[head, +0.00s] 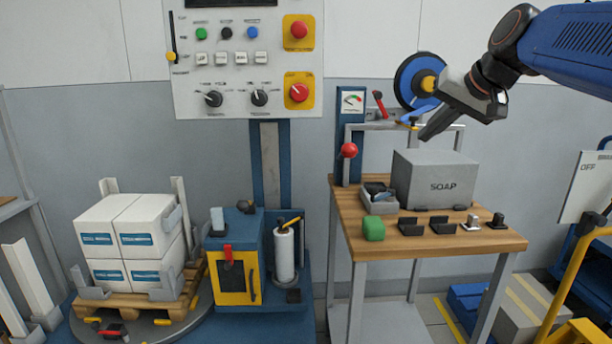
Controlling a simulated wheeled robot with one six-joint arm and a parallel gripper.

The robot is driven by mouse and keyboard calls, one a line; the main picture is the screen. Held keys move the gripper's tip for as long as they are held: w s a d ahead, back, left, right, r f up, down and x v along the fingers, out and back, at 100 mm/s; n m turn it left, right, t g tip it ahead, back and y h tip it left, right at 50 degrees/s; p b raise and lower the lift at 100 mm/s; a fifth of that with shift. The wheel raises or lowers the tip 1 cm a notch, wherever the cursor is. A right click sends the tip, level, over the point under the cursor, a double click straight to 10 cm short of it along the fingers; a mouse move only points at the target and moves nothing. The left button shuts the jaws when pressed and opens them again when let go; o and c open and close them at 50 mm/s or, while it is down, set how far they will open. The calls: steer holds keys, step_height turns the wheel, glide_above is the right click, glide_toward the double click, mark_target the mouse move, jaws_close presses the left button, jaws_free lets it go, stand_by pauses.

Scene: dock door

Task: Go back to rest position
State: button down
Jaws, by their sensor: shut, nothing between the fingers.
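My gripper (432,124) is at the upper right in the head view, at the end of my blue arm. Its grey fingers are shut and point down and to the left. Nothing is held in them. No marker in the view shows a rest position.
A control panel (235,72) with red stop buttons stands at centre left. A red-knobbed lever (348,151) and blue reel (407,82) rise behind the bench. White boxes (118,232) are stacked on a pallet at left. A yellow-framed cart (573,270) is at right.

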steer(key=s+f+n+g+h, duration=0.1)
steer(key=s+f, duration=1.3)
steer(key=f, duration=0.3)
steer(key=s+d+f+n+g+h, duration=0.1)
steer(key=s+f+n+g+h, duration=0.1)
steer(key=s+f, duration=1.2)
step_height(320, 180, down, 3)
steer(key=shift+s+f+g, duration=0.1)
steer(key=shift+s+g, duration=0.2)
steer(key=shift+s, duration=0.1)
steer(key=shift+d+r, duration=0.1)
steer(key=shift+r, duration=0.1)
